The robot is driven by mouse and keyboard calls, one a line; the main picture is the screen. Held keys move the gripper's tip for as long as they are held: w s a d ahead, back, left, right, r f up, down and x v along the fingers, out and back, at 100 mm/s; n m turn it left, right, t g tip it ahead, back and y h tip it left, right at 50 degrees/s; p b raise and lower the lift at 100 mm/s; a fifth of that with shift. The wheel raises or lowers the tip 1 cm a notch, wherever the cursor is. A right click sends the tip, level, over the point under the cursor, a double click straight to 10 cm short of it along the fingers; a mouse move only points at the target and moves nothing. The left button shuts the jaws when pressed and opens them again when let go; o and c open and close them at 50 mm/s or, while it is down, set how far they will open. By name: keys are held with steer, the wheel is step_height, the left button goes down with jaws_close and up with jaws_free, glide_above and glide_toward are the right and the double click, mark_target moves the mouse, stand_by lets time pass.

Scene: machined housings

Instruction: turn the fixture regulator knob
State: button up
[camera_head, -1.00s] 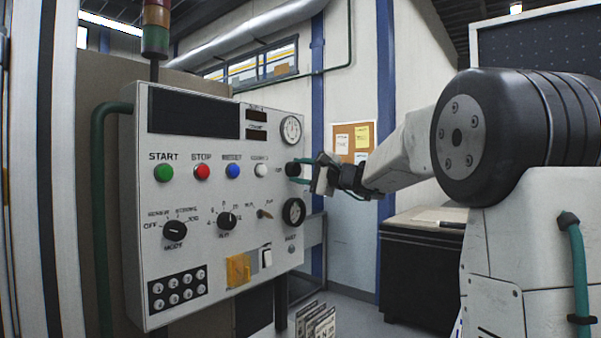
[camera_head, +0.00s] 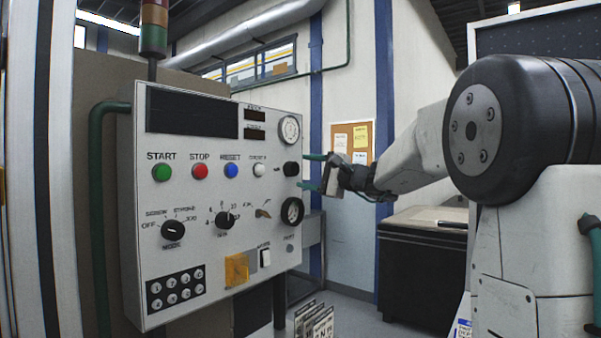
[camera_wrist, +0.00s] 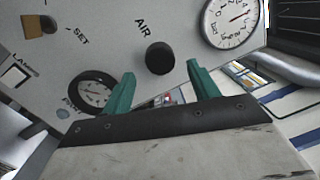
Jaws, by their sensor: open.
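The regulator knob (camera_head: 291,168) is a round black knob near the right edge of the grey control panel, between two gauges. In the wrist view the black knob (camera_wrist: 160,58) stands beside the word AIR. My gripper (camera_head: 305,171) is just right of the knob, its green fingers pointing at the panel. In the wrist view my gripper (camera_wrist: 163,82) is open and empty. The knob shows beyond and between the fingertips, apart from them. I see no pointer mark that tells the knob's angle.
A white-faced gauge (camera_head: 289,130) is above the knob and a dark-rimmed gauge (camera_head: 292,211) below it, close to the fingers. The panel (camera_head: 200,245) also carries buttons and a mode knob (camera_head: 173,230). A dark cabinet (camera_head: 420,262) stands at right.

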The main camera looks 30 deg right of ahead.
steer(key=v, duration=0.4)
steer(key=shift+s+d+f, duration=0.1)
steer(key=shift+s, duration=0.1)
stand_by(0.3)
steer(key=s+a+f+n+g, duration=0.3)
steer(key=s+a+f+g, duration=0.35)
steer(key=f, duration=0.35)
steer(key=s+a+f+n+g, duration=0.4)
steer(key=s+a+f+g, duration=0.1)
steer(key=s+a+f, duration=0.3)
steer(key=s+a+f+n+g+h, duration=0.2)
steer(key=s+f+n+h, duration=0.2)
steer(key=s, duration=0.8)
steer(key=s+a+f+n+g+h, duration=0.1)
steer(key=s+f+n+g+h, duration=0.1)
steer(key=s+f+n+h, duration=0.2)
steer(key=s+f, duration=0.3)
steer(key=s, duration=0.4)
steer(key=shift+s+a+f+n, duration=0.2)
steer(key=shift+s+a+n, duration=0.2)
stand_by(0.8)
